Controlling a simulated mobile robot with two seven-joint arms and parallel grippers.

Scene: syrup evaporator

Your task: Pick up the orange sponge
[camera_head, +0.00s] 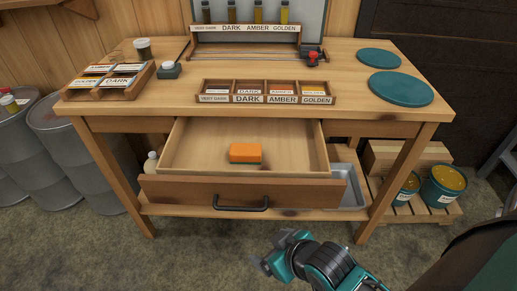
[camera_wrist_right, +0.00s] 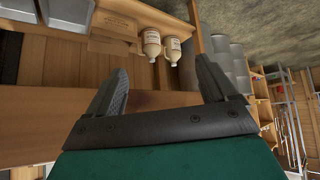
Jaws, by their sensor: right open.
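The orange sponge (camera_head: 245,153) lies in the pulled-out wooden drawer (camera_head: 290,150) of the workbench, near the middle of its floor. It is not visible in the right wrist view. My right gripper (camera_head: 268,252) is low in front of the drawer, below its dark handle (camera_head: 241,204) and apart from it. The right wrist view shows its two fingers (camera_wrist_right: 162,80) spread apart with nothing between them. My left gripper is not in view.
The benchtop (camera_head: 355,75) above the drawer holds a label rack (camera_head: 268,100), a label tray (camera_head: 108,80) and teal discs (camera_head: 400,89). Grey drums (camera_head: 85,150) stand at left. Paint-like cans (camera_head: 443,186) sit on a pallet at right. The floor in front is clear.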

